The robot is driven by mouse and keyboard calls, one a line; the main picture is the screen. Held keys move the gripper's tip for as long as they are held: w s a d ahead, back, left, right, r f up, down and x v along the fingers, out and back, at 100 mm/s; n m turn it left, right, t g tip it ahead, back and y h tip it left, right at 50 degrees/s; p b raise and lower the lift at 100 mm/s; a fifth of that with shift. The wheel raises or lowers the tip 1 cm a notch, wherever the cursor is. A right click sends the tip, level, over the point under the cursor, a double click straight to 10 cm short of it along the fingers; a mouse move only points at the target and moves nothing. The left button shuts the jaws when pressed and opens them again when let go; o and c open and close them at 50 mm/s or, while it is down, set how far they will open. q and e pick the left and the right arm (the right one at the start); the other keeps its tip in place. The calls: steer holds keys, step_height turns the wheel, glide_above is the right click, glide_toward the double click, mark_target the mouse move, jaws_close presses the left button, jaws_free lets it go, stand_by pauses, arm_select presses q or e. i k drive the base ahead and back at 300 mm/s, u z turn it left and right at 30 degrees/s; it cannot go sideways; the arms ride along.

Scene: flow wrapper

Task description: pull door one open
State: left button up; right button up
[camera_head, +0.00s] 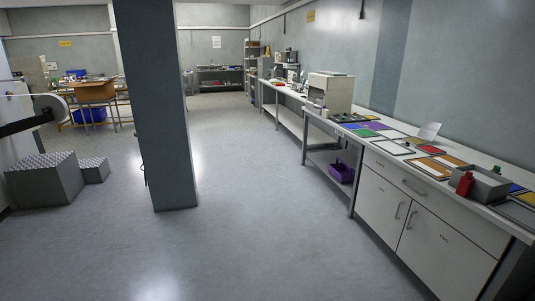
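Neither of my grippers is in view. No door labelled "one" can be made out. The doors I see are on the white cabinet under the right bench: a left cabinet door (379,204) and a right cabinet door (440,255), each with a vertical bar handle, and both look shut. A wide drawer (440,198) with its own handle sits above them. At the left edge, part of a pale machine (15,135) with a round reel (49,107) and a dark arm shows; most of it is cut off.
A blue-grey pillar (160,110) stands left of centre, with a dark hook-like part low on its left side. Grey blocks (45,180) stand on the floor at left. The right bench carries several coloured panels and a red bottle (465,184). The floor (255,230) between is clear.

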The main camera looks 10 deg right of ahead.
mark_target(381, 204)
steer(key=z, duration=0.4)
steer(key=i, duration=1.65)
steer(key=z, duration=1.7)
steer(key=i, duration=1.25)
steer(key=z, duration=0.8)
